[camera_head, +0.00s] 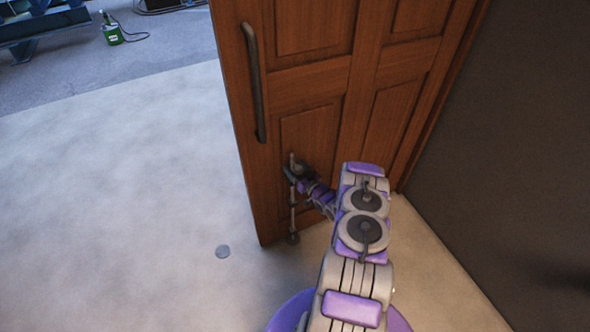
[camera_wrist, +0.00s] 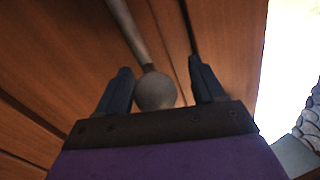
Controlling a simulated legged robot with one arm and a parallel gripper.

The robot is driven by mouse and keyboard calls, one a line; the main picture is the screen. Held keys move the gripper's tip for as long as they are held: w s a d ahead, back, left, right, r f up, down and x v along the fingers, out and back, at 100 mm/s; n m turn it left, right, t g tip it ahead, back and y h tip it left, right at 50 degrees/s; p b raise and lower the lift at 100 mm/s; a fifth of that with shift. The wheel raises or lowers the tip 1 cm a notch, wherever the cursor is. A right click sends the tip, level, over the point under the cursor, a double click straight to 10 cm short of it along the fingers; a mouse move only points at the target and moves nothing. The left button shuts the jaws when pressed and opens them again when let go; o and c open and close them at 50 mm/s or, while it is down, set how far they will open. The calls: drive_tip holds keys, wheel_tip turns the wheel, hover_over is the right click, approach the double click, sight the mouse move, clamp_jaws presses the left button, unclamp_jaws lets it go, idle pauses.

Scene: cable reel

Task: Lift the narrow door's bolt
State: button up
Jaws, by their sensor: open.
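The narrow door (camera_head: 312,120) is brown panelled wood and stands in the middle of the head view. Its bolt (camera_head: 292,215) is a thin grey upright rod low on the door, near the left edge. In the wrist view the bolt (camera_wrist: 154,92) shows a round grey knob with a rod running from it. My gripper (camera_head: 297,170) is at the bolt's upper part and partly hides it. In the wrist view my gripper (camera_wrist: 160,66) is open, with one dark finger on each side of the knob. Contact between fingers and knob cannot be told.
A long dark handle (camera_head: 254,82) is fixed higher on the door. A dark wall (camera_head: 510,140) stands at the right. A green container (camera_head: 111,32) stands far back left. The floor left of the door is mostly clear.

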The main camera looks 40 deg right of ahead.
drive_tip(key=shift+w+d+f, duration=0.1)
drive_tip(key=shift+w+d, duration=0.2)
drive_tip(key=shift+w, duration=0.05)
drive_tip(key=shift+d, duration=0.2)
drive_tip(key=shift+a, duration=0.35)
drive_tip(key=c, duration=0.5)
drive_tip(key=shift+d, duration=0.15)
clamp_jaws()
